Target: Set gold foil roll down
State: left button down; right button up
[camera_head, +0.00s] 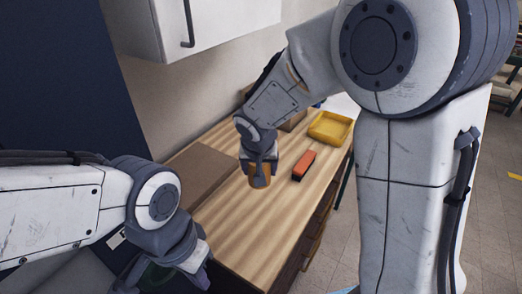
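The gold foil roll (267,178), a short orange-gold cylinder, is upright at the wooden counter (245,232). My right gripper (259,170) comes from above, with a grey finger in front of the roll, and appears shut on it. I cannot tell whether the roll's base touches the counter. My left gripper (165,272) is low at the left, beside the counter's near end. Its fingers are partly cut off by the frame, so its opening is unclear. Something dark green shows near it, too hidden to name.
A red-orange block (304,165) lies right of the roll. A yellow tray (331,127) stands farther back on the counter. A brown flat board or box (196,172) lies along the wall at left. A white cabinet (222,22) hangs above. The near counter is clear.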

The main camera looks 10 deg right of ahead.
jog(key=s+d+f+m+g+h+b, duration=0.15)
jog(key=s+d+f+m+b, duration=0.45)
jog(key=d+f+b, duration=0.85)
jog(key=shift+n+t, duration=0.35)
jog(key=shift+n, duration=0.15)
jog(key=w+a+f, duration=0.1)
jog(key=w+a, duration=0.1)
jog(key=a, duration=0.1)
jog(key=w+a+f+b, duration=0.1)
jog(key=w+a+f, duration=0.1)
jog(key=a, duration=0.2)
jog(key=w+a+f+b, duration=0.1)
jog(key=w+a+f, duration=0.1)
jog(key=w+a, duration=0.1)
jog(key=shift+a+f, duration=0.2)
jog(key=shift+a, duration=0.5)
jog(key=shift+a+f, duration=0.1)
jog(key=shift+f, duration=2)
jog(key=shift+b, duration=0.3)
